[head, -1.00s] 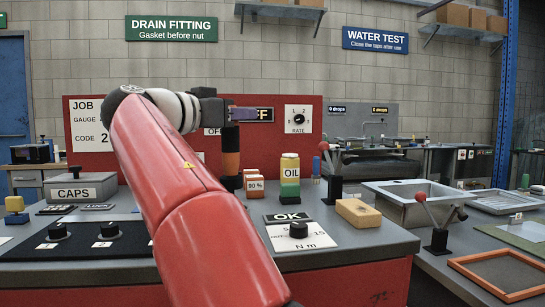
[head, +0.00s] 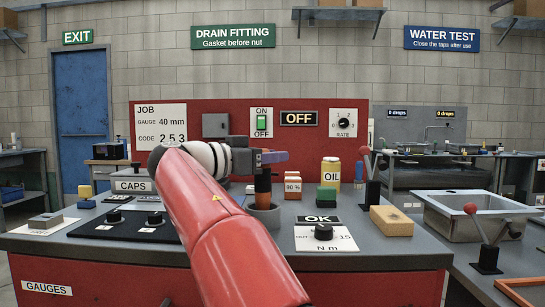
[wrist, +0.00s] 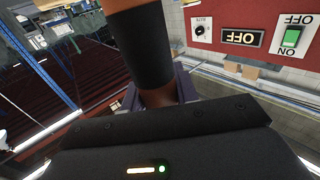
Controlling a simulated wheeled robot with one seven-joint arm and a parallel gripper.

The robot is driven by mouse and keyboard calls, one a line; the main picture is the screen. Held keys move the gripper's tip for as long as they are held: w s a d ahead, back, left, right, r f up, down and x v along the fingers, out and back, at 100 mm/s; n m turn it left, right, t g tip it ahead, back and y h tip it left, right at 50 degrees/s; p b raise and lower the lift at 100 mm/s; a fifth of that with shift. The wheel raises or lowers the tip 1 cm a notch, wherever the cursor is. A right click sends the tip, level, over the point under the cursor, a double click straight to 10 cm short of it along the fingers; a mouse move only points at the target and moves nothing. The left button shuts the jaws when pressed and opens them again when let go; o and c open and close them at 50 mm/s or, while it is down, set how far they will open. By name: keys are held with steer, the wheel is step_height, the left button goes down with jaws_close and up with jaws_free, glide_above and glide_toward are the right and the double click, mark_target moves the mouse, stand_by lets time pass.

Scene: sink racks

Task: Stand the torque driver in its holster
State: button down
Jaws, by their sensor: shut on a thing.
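The torque driver (head: 263,184), orange with a black band, stands upright in my gripper (head: 272,157). In the wrist view, the driver (wrist: 141,48) runs between the purple-grey fingers of my gripper (wrist: 158,97), which are shut on it. The holster (head: 265,219), a round grey cup on the bench, is directly below the driver in the head view. The driver's lower end overlaps the cup's mouth; how deep it sits inside, I cannot tell. The holster is not visible in the wrist view.
A red-knobbed lever (head: 371,180) stands behind. A CAPS box (head: 133,186) is at left.

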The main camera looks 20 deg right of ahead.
steer(key=c, duration=1.1)
jaws_free()
steer(key=shift+f, duration=0.1)
steer(key=v, duration=1.2)
steer(key=shift+b, duration=0.3)
